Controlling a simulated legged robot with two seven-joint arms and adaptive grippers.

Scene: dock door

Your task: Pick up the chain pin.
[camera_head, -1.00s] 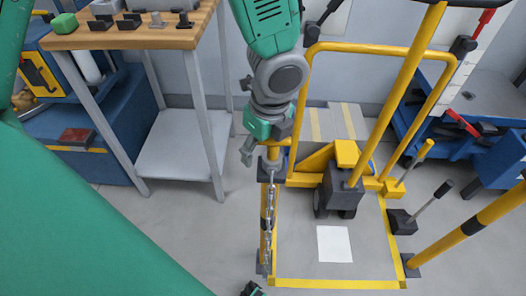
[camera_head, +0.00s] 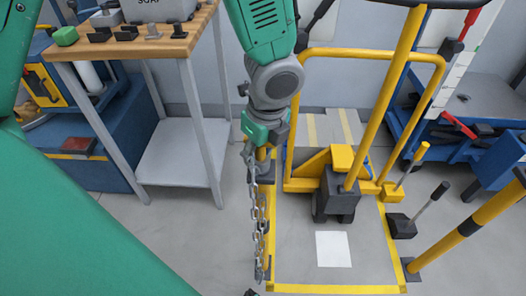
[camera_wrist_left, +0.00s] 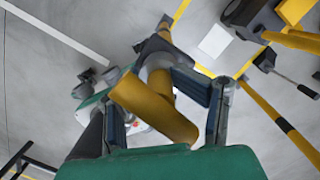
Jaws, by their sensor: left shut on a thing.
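My left gripper (camera_head: 250,142) is at the upper end of a hanging metal chain (camera_head: 255,215), beside a yellow post. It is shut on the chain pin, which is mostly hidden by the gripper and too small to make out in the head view. The chain hangs down and runs toward the foot of the near yellow post. My right gripper is not in view.
A yellow-framed lift truck (camera_head: 340,190) stands right of the gripper, inside yellow floor lines. A wooden-topped bench (camera_head: 150,45) with small blocks is at the left. A striped post (camera_head: 470,228) and blue cart (camera_head: 490,150) are at the right. Grey floor lies between bench and chain.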

